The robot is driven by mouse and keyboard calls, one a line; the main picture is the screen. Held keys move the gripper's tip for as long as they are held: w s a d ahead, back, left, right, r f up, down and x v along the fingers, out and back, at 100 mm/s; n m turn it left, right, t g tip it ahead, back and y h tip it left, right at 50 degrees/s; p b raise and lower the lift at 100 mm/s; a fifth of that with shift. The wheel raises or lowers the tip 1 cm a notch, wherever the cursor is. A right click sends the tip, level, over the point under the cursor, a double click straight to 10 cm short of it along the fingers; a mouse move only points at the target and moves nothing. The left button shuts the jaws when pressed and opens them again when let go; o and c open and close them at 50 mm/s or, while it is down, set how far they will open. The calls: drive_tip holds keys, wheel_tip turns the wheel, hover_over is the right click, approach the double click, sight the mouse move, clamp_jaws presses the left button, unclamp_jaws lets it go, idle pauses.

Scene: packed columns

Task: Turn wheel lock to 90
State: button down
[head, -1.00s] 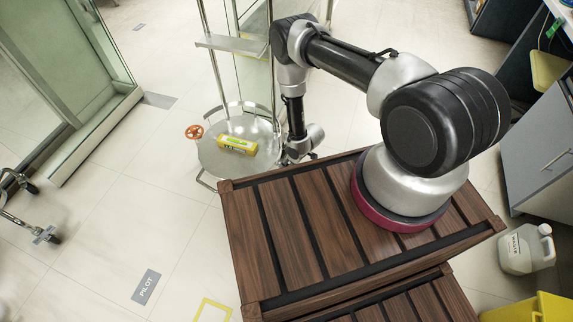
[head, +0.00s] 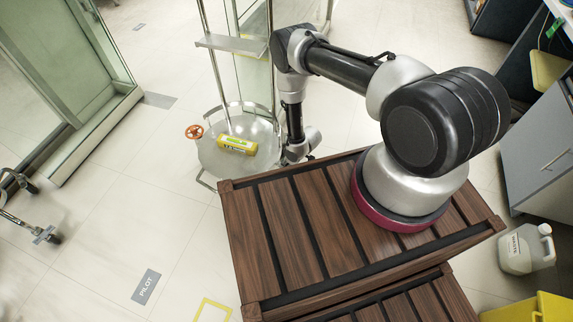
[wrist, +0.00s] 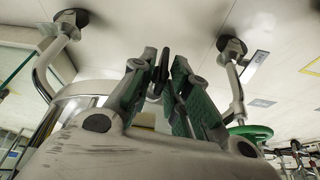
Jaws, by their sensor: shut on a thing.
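In the wrist view my gripper (wrist: 163,62) has its two green-padded fingers closed around a small dark upright piece (wrist: 162,70). This piece appears to be the wheel lock, though the fingers hide much of it and its angle cannot be read. Casters stand on bent metal legs to the left (wrist: 70,20) and right (wrist: 232,46) of the fingers. In the head view my wrist is low beside the round clear base (head: 215,162) of a tall stand. My fingertips and the lock are hidden there.
A yellow pack (head: 238,145) lies on the stand's base, and an orange handwheel (head: 194,131) is at its left edge. A brown slatted wooden crate (head: 290,225) fills the near side. A glass cabinet (head: 100,75) stands at the left.

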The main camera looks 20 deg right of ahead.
drive_tip(key=shift+d, duration=0.15)
drive_tip(key=shift+w+d+f+m+g+y, duration=0.15)
drive_tip(key=shift+m+g+y, duration=0.15)
drive_tip(key=shift+g+y, duration=0.65)
drive_tip(key=shift+w+d+m+g+y, duration=0.1)
drive_tip(key=shift+w+m+g+y, duration=0.15)
drive_tip(key=shift+g+y, duration=0.7)
drive_tip(key=shift+w+d+f+m+g+y, duration=0.15)
drive_tip(key=shift+m+g+y, duration=0.2)
drive_tip(key=shift+g+y, duration=0.55)
drive_tip(key=shift+r, duration=0.1)
drive_tip(key=c, duration=1.4)
unclamp_jaws()
drive_tip(key=shift+y, duration=0.3)
drive_tip(key=v, duration=1.2)
